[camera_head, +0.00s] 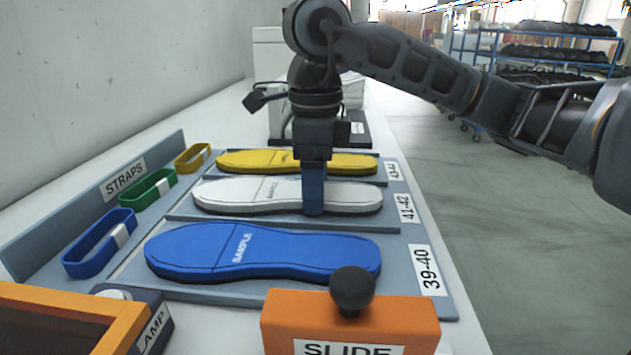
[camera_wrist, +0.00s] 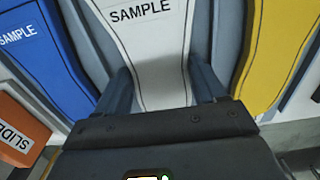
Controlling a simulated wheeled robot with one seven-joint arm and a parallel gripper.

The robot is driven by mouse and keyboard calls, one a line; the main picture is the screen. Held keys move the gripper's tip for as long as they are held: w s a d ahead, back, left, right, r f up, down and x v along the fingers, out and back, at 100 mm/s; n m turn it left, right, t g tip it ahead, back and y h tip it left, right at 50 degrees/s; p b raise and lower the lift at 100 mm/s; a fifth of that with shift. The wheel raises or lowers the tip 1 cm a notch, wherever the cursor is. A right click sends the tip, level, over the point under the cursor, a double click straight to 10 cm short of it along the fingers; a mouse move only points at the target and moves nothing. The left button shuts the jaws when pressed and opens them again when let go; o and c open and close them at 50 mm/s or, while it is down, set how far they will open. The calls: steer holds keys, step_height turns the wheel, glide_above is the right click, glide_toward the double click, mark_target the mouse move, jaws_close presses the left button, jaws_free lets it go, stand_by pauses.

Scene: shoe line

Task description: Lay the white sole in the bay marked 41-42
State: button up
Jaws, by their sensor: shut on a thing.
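The white sole (camera_head: 262,194), printed SAMPLE, lies flat in the middle bay, in line with the 41-42 label (camera_head: 405,208). It appears to rest on the bay floor, between the low dividers. My gripper (camera_head: 313,207) points straight down and is shut across the narrow part of the sole, right of its middle. In the wrist view the white sole (camera_wrist: 150,50) runs between my two fingers (camera_wrist: 163,88), one on each side. The far finger is hidden in the head view.
A blue sole (camera_head: 290,255) lies in the nearer 39-40 bay, and a yellow sole (camera_head: 250,160) in the farther bay. Blue, green and yellow straps (camera_head: 147,188) stand at left. An orange SLIDE block (camera_head: 400,315) with a black knob and a LAMP box (camera_head: 153,322) are in front.

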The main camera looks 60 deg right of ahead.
steer(key=o, duration=1.3)
steer(key=shift+r+p, duration=0.6)
steer(key=shift+r, duration=3.35)
